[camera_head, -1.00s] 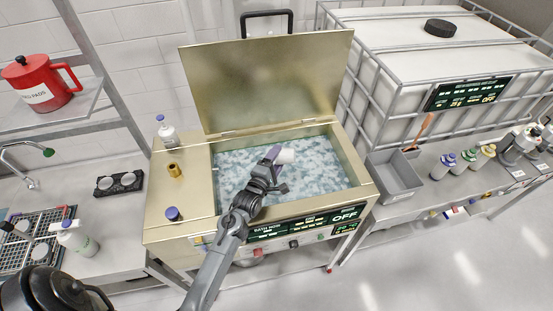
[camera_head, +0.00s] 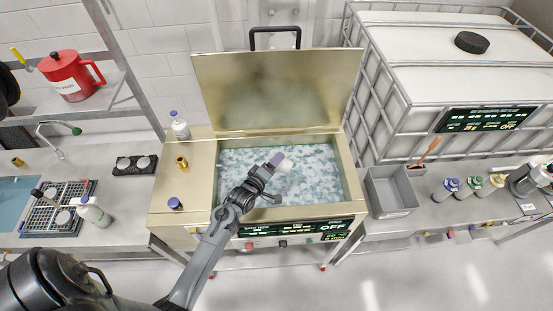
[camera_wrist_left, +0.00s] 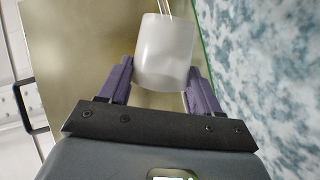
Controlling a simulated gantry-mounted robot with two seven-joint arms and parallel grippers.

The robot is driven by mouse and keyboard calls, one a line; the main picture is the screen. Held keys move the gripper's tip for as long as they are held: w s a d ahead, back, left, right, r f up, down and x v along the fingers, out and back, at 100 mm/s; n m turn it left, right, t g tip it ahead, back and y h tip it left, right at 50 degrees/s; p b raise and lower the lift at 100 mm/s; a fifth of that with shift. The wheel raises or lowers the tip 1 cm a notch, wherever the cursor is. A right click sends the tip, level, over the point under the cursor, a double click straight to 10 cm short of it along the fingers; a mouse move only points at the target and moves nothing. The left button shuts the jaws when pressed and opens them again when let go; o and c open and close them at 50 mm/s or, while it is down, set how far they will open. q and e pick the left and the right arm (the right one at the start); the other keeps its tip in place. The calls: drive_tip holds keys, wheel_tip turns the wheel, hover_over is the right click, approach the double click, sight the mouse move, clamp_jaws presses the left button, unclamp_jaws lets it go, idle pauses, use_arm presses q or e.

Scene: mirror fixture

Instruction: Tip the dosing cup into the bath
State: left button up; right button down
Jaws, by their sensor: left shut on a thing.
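The white dosing cup (camera_head: 285,164) is held over the open bath (camera_head: 208,185), above its foamy blue-white liquid (camera_head: 318,170). My left gripper (camera_head: 276,160) is shut on the cup. In the left wrist view the cup (camera_wrist_left: 165,52) sits between the purple fingers of my left gripper (camera_wrist_left: 160,85). Thin pale lines show at the cup's far end, but I cannot tell what they are. In the head view the cup looks tilted well over, though its mouth is too small to make out. My right gripper is not in view.
The bath's raised lid (camera_head: 275,90) stands behind the opening. A brass cylinder (camera_head: 182,163), a purple-capped item (camera_head: 175,203) and a white bottle (camera_head: 180,126) stand on the bath's left deck. A grey bin (camera_head: 390,190) is at its right.

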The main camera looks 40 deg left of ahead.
use_arm(q)
drive_tip(key=shift+s+m, duration=0.1)
drive_tip(key=shift+m, duration=0.3)
drive_tip(key=shift+d+r+m+g, duration=0.1)
drive_tip(key=shift+m+g, duration=0.2)
drive_tip(key=m, duration=0.1)
drive_tip(key=m+y+p, duration=0.1)
drive_tip(key=m+g, duration=0.1)
drive_tip(key=m, duration=0.1)
drive_tip(key=shift+w+d+r+y, duration=0.25)
drive_tip(key=shift+d+r+y, duration=0.1)
drive_tip(key=shift+r+y, duration=0.05)
drive_tip(key=m+y, duration=0.1)
drive_tip(key=m, duration=0.1)
drive_tip(key=d+m+g+y+p, duration=0.1)
drive_tip(key=m, duration=0.1)
drive_tip(key=shift+w, duration=0.2)
drive_tip(key=shift+r+m+y+p, duration=0.4)
drive_tip(key=shift+r+y+p, duration=0.1)
drive_tip(key=shift+r+p, duration=2.35)
drive_tip(key=shift+r, duration=0.1)
